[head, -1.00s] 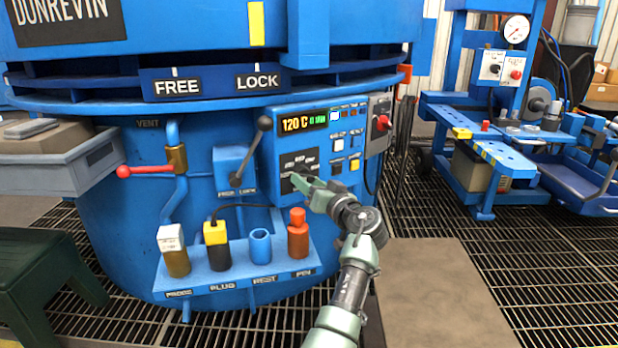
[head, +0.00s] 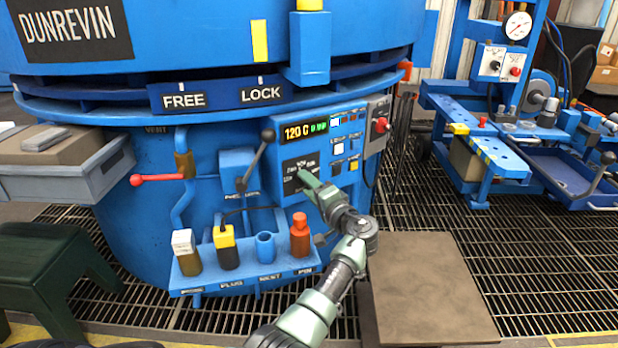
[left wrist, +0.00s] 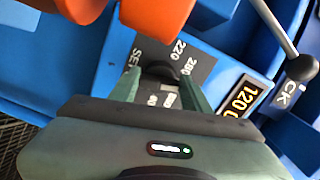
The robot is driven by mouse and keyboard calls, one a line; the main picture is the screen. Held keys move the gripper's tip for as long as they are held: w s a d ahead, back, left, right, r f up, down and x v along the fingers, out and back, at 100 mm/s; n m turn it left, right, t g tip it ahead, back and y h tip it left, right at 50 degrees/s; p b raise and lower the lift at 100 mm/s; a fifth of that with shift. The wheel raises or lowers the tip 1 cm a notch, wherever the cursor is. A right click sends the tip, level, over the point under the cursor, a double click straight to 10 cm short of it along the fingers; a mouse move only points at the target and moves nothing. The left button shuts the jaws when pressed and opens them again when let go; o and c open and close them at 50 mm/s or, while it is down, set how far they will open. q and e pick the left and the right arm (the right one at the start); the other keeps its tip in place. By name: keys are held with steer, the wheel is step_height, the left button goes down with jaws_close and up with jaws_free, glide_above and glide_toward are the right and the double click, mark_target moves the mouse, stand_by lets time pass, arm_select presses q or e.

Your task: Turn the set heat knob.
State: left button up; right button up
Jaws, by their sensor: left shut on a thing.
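The set heat knob (left wrist: 162,72) is a small dark knob on a black dial plate with white numbers in the left wrist view. In the head view the dial plate (head: 293,168) sits on the blue control panel, and my gripper hides the knob. My left gripper (head: 306,180) reaches the plate from the lower right. In the left wrist view my left gripper (left wrist: 160,92) has its two green fingers on either side of the knob, shut on it. The display (head: 304,131) above the dial reads 120 C. My right gripper is in neither view.
A lever with a dark ball (head: 267,136) stands just left of the panel. Below is a blue rack with an orange-red plug (head: 299,234), close to my gripper in the wrist view. A red-handled valve (head: 152,179) is further left. A blue bench (head: 490,150) stands at right.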

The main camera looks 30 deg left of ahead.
arm_select(q)
steer(key=m+p, duration=0.2)
steer(key=m, duration=0.1)
steer(key=shift+r, duration=0.1)
stand_by(0.4)
steer(key=o, duration=1.4)
steer(key=shift+a, duration=0.1)
steer(key=shift+c, duration=0.2)
